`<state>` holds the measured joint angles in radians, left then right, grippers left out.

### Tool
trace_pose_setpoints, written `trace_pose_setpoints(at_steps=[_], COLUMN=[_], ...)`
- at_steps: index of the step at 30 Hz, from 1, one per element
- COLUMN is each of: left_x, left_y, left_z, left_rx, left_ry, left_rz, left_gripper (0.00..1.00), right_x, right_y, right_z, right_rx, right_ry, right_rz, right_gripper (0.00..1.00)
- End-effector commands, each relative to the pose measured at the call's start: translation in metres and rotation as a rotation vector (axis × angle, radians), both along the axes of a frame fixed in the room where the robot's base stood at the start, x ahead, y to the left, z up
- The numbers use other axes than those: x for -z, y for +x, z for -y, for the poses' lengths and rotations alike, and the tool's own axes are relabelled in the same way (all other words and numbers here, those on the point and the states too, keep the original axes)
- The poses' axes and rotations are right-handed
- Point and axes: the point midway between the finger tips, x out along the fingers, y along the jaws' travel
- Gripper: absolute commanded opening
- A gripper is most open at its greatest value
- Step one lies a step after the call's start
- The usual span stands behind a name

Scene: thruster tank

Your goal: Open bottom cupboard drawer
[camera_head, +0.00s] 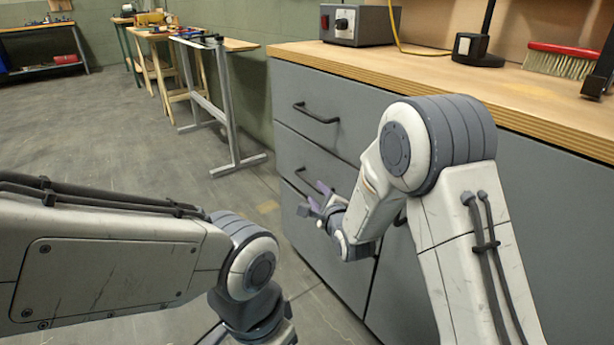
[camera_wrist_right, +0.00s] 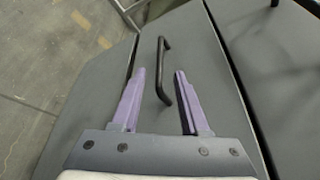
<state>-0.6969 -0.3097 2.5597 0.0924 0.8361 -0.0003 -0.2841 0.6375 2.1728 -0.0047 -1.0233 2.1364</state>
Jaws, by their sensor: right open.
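The grey cupboard (camera_head: 320,270) stands at the right with drawers stacked in its left column. A black bar handle is on the top drawer (camera_head: 316,112). A lower drawer (camera_head: 318,164) sits below it, its handle partly behind my right gripper. My right gripper (camera_head: 318,199) is open at the lower drawer fronts. In the right wrist view a black handle (camera_wrist_right: 163,68) lies between its purple fingers (camera_wrist_right: 160,78), nearer the right finger; contact cannot be told. Which drawer that handle belongs to is not certain. My left forearm shows at the left, but its fingers are out of view.
The wooden worktop (camera_head: 440,75) holds a grey control box (camera_head: 360,25), a black stand (camera_head: 478,47) and a red brush (camera_head: 562,60). Work tables (camera_head: 215,90) stand along the wall. The floor left of the cupboard is open.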

Motion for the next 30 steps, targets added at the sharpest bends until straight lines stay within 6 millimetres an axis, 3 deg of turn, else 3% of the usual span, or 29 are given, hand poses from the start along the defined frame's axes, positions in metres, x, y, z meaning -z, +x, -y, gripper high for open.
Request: trace_pose_setpoints(at_steps=[15, 21, 30], left_x=[0.035, 0.039, 0.039], left_y=[0.0, 0.0, 0.0], left_z=[0.0, 0.0, 0.0], left_rx=[0.0, 0.0, 0.0], left_ry=[0.0, 0.0, 0.0], left_rz=[0.0, 0.0, 0.0], left_gripper=[0.27, 0.27, 0.27], right_x=[0.021, 0.023, 0.022], right_y=[0.079, 0.092, 0.093], right_z=[-0.024, -0.028, -0.028], right_rx=[-0.002, -0.001, -0.001], right_ry=[-0.001, -0.002, -0.002], right_rz=[0.002, -0.001, 0.0], right_gripper=[0.45, 0.45, 0.45])
